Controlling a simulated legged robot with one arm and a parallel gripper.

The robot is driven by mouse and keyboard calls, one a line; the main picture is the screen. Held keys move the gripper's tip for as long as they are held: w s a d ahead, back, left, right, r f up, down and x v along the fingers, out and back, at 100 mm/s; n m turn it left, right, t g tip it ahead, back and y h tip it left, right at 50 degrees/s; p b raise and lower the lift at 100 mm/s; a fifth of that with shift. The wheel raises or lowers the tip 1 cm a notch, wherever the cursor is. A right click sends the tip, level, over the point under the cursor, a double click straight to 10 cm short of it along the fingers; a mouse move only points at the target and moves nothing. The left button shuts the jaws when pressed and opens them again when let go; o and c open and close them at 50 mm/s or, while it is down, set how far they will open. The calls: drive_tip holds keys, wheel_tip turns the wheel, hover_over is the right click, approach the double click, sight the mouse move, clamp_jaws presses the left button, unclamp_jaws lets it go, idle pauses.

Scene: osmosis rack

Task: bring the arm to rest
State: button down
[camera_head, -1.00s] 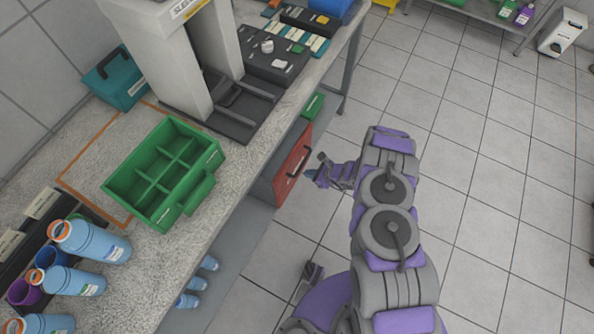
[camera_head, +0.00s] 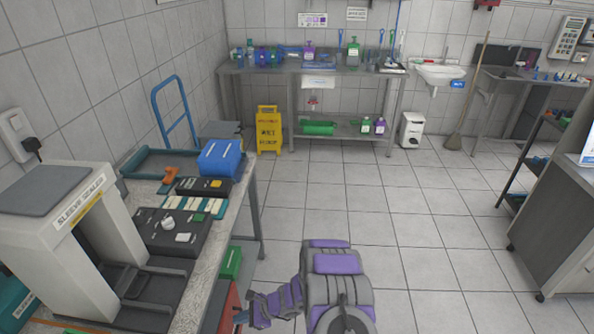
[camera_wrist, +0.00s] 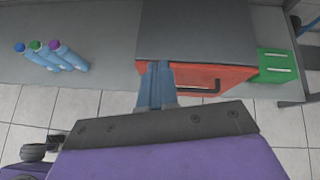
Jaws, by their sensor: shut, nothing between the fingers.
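My arm reaches up from the bottom of the head view, with purple and grey links bent to the left. My gripper (camera_head: 241,318) is at the lower edge of the head view, beside the red drawer (camera_head: 229,305) under the bench. In the wrist view my gripper (camera_wrist: 158,66) has its blue-grey fingers together, with nothing seen between them. The fingers overlap the red drawer front (camera_wrist: 215,75) in that view; I cannot tell whether they touch it.
The bench (camera_head: 217,245) with the sleeve sealer (camera_head: 85,225) stands at left. Blue bottles (camera_wrist: 65,56) lie left of the red drawer. Tiled floor right of my arm is clear up to a cabinet (camera_head: 565,220).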

drive_tip(key=s+a+r+n+g, duration=0.1)
drive_tip(key=s+r+n, duration=0.15)
drive_tip(key=r, duration=0.65)
drive_tip(key=s+a+r+n+g, duration=0.1)
drive_tip(key=r+n, duration=0.2)
drive_tip(key=r, duration=0.6)
drive_tip(key=s+d+r+n+g+h, duration=0.1)
drive_tip(key=s+d+r+n, duration=0.15)
drive_tip(key=r, duration=0.35)
drive_tip(key=s+d+r+n+g, duration=0.1)
drive_tip(key=s+d+r+n, duration=0.1)
drive_tip(key=s+d+r, duration=0.3)
drive_tip(key=s+d+r+n+t+h, duration=0.1)
drive_tip(key=s+d+r+n+h, duration=0.2)
drive_tip(key=s+d, duration=0.8)
drive_tip(key=s+d+r+n+t+h, duration=0.1)
drive_tip(key=s+d+r+n+h, duration=0.2)
drive_tip(key=s+d+r+h, duration=0.4)
drive_tip(key=s+d+r, duration=0.1)
drive_tip(key=s+d, duration=0.2)
drive_tip(key=d, duration=0.5)
drive_tip(key=shift+s+d+r+t, duration=0.2)
drive_tip(key=shift+s+r+t, duration=0.05)
drive_tip(key=shift+s+t, duration=0.1)
